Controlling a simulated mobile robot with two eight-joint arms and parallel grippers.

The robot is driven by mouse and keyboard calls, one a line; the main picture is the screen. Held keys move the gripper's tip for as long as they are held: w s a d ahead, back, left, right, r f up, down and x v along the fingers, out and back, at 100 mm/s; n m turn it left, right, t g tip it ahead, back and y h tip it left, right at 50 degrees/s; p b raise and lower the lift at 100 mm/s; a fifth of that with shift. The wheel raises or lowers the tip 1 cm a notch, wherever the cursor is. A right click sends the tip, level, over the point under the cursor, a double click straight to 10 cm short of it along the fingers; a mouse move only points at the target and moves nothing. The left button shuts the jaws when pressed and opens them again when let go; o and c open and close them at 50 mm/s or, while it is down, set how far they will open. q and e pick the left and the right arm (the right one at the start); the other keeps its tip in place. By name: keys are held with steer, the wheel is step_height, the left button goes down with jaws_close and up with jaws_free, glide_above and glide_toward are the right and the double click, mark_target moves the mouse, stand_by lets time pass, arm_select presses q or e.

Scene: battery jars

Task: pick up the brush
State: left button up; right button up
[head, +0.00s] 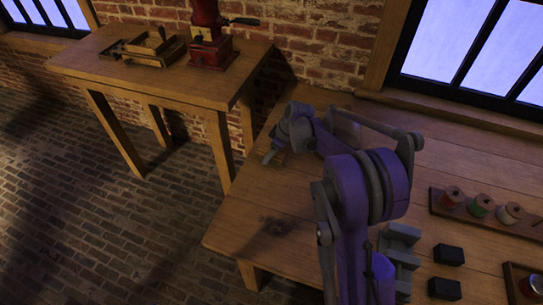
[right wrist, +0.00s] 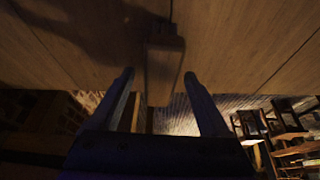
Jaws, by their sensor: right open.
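My right arm reaches over the long wooden table (head: 262,218) in the head view, its right gripper (head: 272,153) low over the table's far left part. In the right wrist view the two fingers of this gripper (right wrist: 157,78) stand apart and open. A brownish block with a thin stem, which looks like the brush (right wrist: 165,68), lies between and just beyond the fingertips. It is dark, and I cannot tell whether the fingers touch it. In the head view the wrist mostly hides that spot. My left gripper is not in view.
Thread spools (head: 481,206) stand in a wooden rack at the right, with black blocks (head: 447,254) and a grey holder (head: 400,245) nearer. A side table (head: 110,66) at the back left carries a red grinder (head: 211,50) and a wooden box. The table's front left is clear.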

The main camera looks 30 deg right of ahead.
steer(key=shift+f, duration=0.2)
stand_by(0.3)
jaws_close()
